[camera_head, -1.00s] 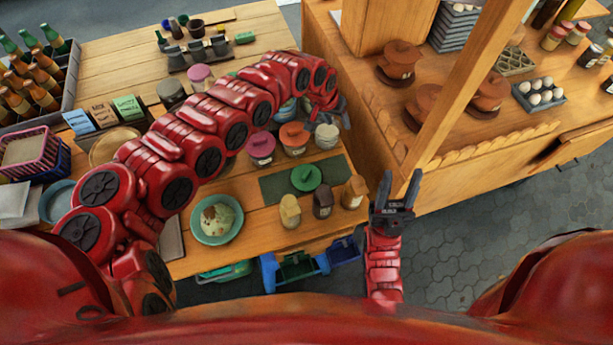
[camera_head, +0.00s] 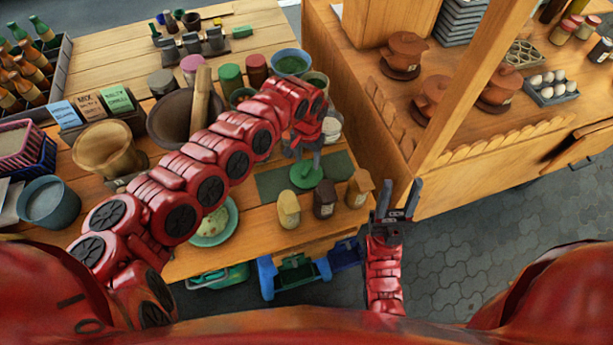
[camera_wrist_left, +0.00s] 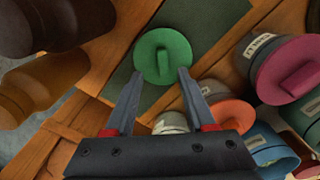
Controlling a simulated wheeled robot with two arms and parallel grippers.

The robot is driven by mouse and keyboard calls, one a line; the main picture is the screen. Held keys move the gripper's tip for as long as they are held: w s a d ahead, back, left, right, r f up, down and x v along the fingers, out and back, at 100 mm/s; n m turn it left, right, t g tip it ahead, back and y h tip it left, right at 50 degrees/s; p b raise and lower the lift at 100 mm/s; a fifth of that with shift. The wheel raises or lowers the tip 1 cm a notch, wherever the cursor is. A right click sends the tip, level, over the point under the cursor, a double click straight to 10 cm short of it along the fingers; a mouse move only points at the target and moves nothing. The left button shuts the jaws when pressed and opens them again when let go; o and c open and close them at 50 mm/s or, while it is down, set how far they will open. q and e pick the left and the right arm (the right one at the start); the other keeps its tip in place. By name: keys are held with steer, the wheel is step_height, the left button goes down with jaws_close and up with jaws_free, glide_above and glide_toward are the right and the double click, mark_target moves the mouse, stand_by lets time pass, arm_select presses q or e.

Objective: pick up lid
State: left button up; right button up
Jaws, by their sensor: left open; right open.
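The green round lid (camera_head: 305,173) with a raised bar handle lies on a dark green mat (camera_head: 271,186) on the wooden table. It also shows in the left wrist view (camera_wrist_left: 162,57). My left gripper (camera_head: 306,157) is open and empty, its fingers pointing down over the lid. In the left wrist view the two fingertips (camera_wrist_left: 160,75) flank the lid's lower part; I cannot tell whether they touch it. My right gripper (camera_head: 398,196) is open and empty beyond the table's right edge, away from the lid.
A jar with a magenta lid (camera_wrist_left: 287,70) and one with an orange lid (camera_wrist_left: 232,113) stand close to the mat. A mortar (camera_head: 172,120) with a pestle (camera_head: 201,94) stands left of my left arm.

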mark_target(306, 169)
arm_select(q)
steer(key=shift+f, duration=0.35)
steer(key=f+p, duration=0.1)
steer(key=f, duration=0.3)
steer(key=shift+w+a+f+p, duration=0.1)
steer(key=shift+w+a+p, duration=0.1)
steer(key=shift+p, duration=0.15)
steer(key=shift+f, duration=0.35)
jaws_close()
